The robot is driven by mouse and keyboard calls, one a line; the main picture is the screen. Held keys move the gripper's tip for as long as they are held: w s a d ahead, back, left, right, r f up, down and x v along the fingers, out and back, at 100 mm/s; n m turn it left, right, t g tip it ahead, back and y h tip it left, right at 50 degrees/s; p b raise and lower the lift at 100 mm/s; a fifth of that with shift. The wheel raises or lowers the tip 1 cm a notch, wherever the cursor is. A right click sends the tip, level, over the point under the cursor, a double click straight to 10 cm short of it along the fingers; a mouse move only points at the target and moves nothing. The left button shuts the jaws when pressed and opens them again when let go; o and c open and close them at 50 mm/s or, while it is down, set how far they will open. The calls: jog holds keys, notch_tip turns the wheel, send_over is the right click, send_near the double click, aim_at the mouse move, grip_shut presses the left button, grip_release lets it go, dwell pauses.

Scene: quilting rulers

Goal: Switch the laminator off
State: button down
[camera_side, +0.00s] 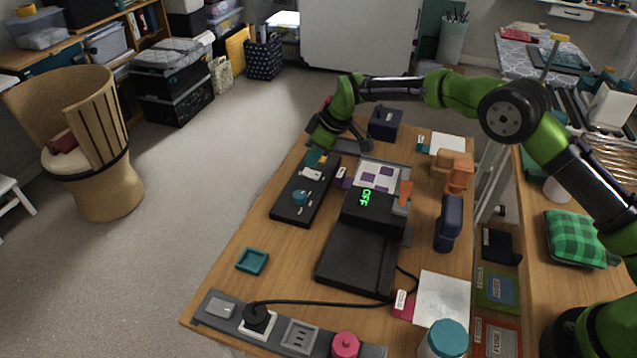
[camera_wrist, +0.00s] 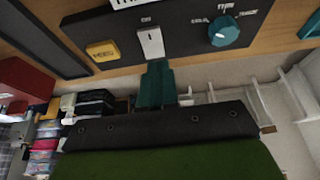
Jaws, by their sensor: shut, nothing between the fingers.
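The laminator (camera_side: 372,212) is a black machine on the table, and its green display (camera_side: 365,197) reads "OFF". A dark control panel (camera_side: 288,208) lies to its left. The panel carries a white switch (camera_side: 311,174), a teal knob (camera_side: 300,198) and small white parts. In the wrist view the white switch (camera_wrist: 151,42) shows near the teal knob (camera_wrist: 222,30) and a yellow button (camera_wrist: 101,50). My gripper (camera_side: 315,157) has teal fingertips, shut and empty, at the panel's far end. In the wrist view the fingertips (camera_wrist: 156,68) are close to the switch's lower end; contact is unclear.
A power strip (camera_side: 215,307) with a black plug and cord lies along the near edge. A blue upright tool (camera_side: 449,223) and an orange object (camera_side: 458,173) stand right of the laminator. A small teal tray (camera_side: 252,261) sits front left, with bare wood around it.

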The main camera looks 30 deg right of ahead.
aim_at(306, 173)
jog(key=shift+x, duration=1.75)
jog(key=shift+s+d+f, duration=0.1)
jog(key=shift+s+d, duration=0.05)
